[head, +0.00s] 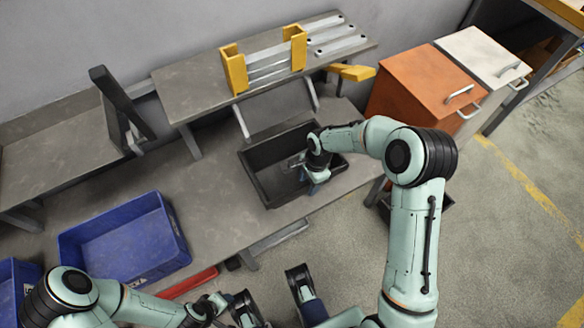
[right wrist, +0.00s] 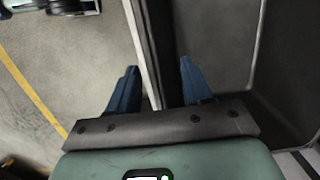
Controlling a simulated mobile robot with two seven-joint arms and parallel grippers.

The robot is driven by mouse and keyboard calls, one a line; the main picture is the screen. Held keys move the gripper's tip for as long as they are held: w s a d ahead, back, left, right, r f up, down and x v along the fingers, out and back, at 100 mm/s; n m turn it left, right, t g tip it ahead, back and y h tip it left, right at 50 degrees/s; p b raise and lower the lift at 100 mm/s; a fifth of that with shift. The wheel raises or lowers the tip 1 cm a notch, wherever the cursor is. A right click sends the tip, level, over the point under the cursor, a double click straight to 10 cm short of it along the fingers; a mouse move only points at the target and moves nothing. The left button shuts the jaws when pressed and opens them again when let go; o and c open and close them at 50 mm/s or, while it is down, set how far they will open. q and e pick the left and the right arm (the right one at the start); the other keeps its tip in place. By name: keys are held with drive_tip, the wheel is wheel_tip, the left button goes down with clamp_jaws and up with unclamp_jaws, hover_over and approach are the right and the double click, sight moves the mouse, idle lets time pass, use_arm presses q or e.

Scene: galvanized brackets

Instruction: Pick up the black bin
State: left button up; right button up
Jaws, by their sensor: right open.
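The black bin (head: 256,184) is an open rectangular box sitting upright on the grey workbench, in the middle of the head view. My right gripper (head: 317,180) is over the bin's near right side, pointing down. In the right wrist view its two blue fingers (right wrist: 158,80) are apart. The bin's dark wall (right wrist: 160,40) lies between them, one finger outside and one on the inner side. I cannot tell whether either finger touches the wall. The right forearm hides part of the bin's far right corner. My left arm's hand (head: 240,308) is low in the head view, its fingers unclear.
A blue bin (head: 125,240) stands left on the workbench (head: 215,225). A raised shelf (head: 200,95) with yellow brackets (head: 234,70) and metal bars is behind the black bin. An orange cabinet (head: 420,85) and a white one (head: 480,55) stand right. Floor is clear at right.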

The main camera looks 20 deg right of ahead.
drive_tip(key=shift+a+f, duration=0.15)
drive_tip(key=shift+f, duration=0.5)
drive_tip(key=shift+r, duration=0.1)
clamp_jaws()
